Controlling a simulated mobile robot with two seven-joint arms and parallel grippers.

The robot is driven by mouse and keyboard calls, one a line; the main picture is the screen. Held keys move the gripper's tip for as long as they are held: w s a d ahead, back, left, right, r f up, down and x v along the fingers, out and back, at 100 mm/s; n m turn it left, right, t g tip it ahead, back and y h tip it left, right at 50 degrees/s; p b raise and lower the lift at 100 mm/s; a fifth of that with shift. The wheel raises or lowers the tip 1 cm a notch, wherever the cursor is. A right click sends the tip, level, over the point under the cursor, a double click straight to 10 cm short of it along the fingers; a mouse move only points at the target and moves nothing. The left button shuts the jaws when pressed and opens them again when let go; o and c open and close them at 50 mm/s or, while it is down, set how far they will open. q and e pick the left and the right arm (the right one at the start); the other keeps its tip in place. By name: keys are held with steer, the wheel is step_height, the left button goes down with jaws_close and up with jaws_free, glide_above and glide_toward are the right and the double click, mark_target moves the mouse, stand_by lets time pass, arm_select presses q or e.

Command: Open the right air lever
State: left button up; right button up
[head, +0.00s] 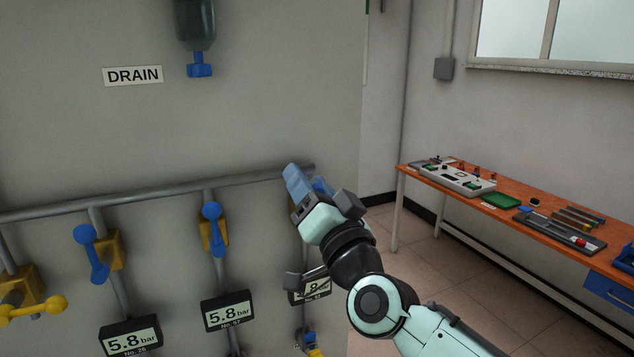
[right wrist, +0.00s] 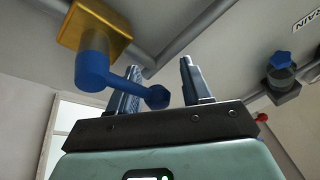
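My right gripper (head: 307,182) is raised in front of the wall panel at the right end of the horizontal pipe. It covers most of the right valve in the head view. In the right wrist view the right air lever (right wrist: 123,87) is blue and pivots on a yellow valve body (right wrist: 95,28). My right gripper's two fingers (right wrist: 160,88) are apart there. The lever's round end shows between them, and its arm crosses in front of the left finger. I cannot tell whether they touch. My left gripper is not in view.
Two more blue levers, one at left (head: 91,253) and one in the middle (head: 212,226), hang on the pipe (head: 150,195). Pressure displays (head: 228,311) sit below. A yellow lever (head: 35,308) is at far left. An orange workbench (head: 540,222) stands right, with floor between.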

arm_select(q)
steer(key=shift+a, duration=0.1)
arm_select(e)
steer(key=shift+a, duration=0.1)
steer(key=shift+d, duration=0.2)
steer(key=shift+s+d, duration=0.1)
arm_select(q)
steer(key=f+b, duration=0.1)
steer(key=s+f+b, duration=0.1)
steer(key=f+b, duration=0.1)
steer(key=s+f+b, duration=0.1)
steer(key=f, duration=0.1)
steer(key=shift+b, duration=0.35)
arm_select(e)
steer(key=v, duration=1.3)
steer(key=shift+f, duration=0.1)
